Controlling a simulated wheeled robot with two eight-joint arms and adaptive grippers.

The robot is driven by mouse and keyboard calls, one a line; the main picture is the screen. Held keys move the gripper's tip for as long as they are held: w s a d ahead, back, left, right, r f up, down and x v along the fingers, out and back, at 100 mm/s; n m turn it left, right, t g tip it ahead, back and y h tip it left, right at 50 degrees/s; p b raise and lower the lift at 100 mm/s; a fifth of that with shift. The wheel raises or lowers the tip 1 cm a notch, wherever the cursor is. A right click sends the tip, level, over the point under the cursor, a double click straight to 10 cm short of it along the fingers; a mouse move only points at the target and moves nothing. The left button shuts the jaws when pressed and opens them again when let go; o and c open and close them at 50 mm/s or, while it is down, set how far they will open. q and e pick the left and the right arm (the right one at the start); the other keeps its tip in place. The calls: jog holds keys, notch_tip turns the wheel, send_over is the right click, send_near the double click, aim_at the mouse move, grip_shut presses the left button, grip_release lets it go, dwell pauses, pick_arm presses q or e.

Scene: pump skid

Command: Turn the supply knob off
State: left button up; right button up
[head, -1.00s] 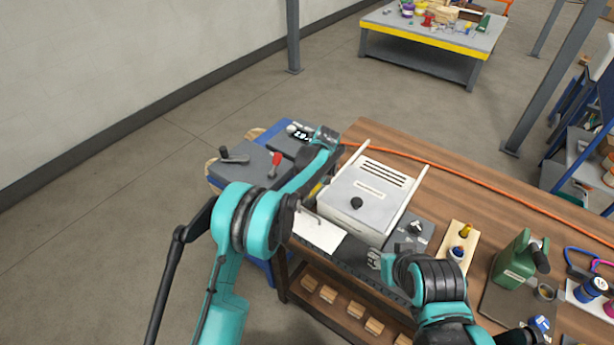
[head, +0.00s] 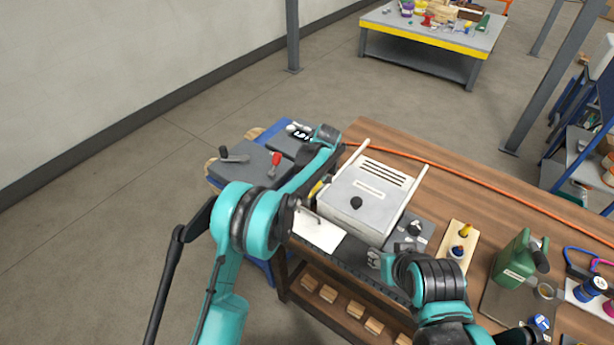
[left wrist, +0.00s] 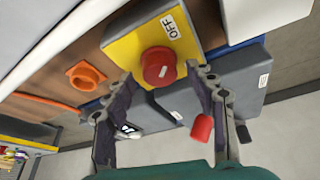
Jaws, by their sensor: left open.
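The supply knob (left wrist: 158,66) is a red round knob on a yellow box, in the left wrist view. A white OFF label (left wrist: 171,27) is beside it on the yellow face. The short white mark on the knob runs roughly in line with that label. My left gripper (left wrist: 163,76) is open, with one fingertip at each side of the knob; I cannot tell whether they touch it. In the head view my left arm hides the knob; a bit of the yellow box (head: 317,188) shows. My right gripper (head: 376,259) is over the bench front, its jaws unclear.
A red-handled lever (head: 275,160) and a black-handled lever (head: 233,156) stand on grey blocks beyond the bench. A white box (head: 368,195) is close to my left arm. An orange cable (head: 455,175) crosses the wooden bench. A green can (head: 514,262) stands at right.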

pick_arm(q)
jog(key=v, duration=1.1)
jog(key=shift+r, duration=0.25)
jog(key=s+a+r+m+t+h, duration=0.1)
jog(key=s+a+r+m, duration=0.1)
jog(key=s+a+r, duration=0.45)
jog(key=s+a+r+m+h, duration=0.1)
jog(key=s+a+r, duration=0.2)
jog(key=s+a, duration=0.5)
jog(key=s+a+f+m+t, duration=0.1)
jog(key=s+a+f+m, duration=0.1)
jog(key=s, duration=0.8)
jog(key=s+a+f+m+t, duration=0.1)
jog(key=s+a+f, duration=0.3)
jog(key=s, duration=0.7)
jog(key=shift+m+h, duration=0.3)
jog(key=shift+m, duration=0.4)
